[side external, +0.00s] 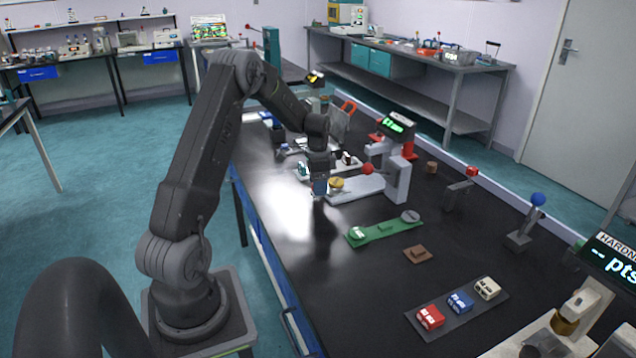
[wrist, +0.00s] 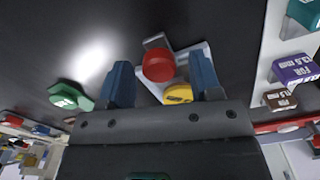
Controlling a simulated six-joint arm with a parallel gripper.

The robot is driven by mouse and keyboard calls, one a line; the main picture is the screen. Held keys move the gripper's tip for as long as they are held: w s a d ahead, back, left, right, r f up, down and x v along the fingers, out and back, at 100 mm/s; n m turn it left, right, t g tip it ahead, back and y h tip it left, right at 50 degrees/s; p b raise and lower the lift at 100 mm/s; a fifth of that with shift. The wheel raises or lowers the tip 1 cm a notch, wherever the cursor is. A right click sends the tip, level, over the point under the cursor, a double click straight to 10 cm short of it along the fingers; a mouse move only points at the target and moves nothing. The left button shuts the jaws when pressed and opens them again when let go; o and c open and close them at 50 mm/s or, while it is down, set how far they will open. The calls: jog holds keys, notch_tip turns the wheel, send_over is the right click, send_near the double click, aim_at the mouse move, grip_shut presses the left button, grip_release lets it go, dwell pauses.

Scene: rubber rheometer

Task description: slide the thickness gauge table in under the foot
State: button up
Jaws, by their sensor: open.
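The thickness gauge (side external: 398,165) is a pale upright stand with a green-lit display and a red ball (side external: 368,168) at its side. A pale flat plate (side external: 360,190) extends left from its base, with a yellow round piece (side external: 337,183) near the left end. I cannot tell whether the plate or the yellow piece is the table. My gripper (side external: 320,188) is open and empty, beside the yellow piece. In the wrist view, the red ball (wrist: 158,65) and yellow piece (wrist: 178,94) show between the blue fingers of my gripper (wrist: 159,62). The foot cannot be made out.
A brown block (side external: 417,253) and a dark tray (side external: 462,314) of coloured blocks lie nearer. A pale tray (side external: 328,167) with blocks is behind my gripper.

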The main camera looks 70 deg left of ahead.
aim_at(342, 180)
grip_shut()
dwell(0.3)
jog(key=shift+w, duration=0.1)
jog(key=w, duration=0.7)
jog(key=shift+w, duration=0.25)
grip_release()
jog(key=shift+r, duration=0.1)
notch_tip(342, 180, up, 14)
dwell(0.4)
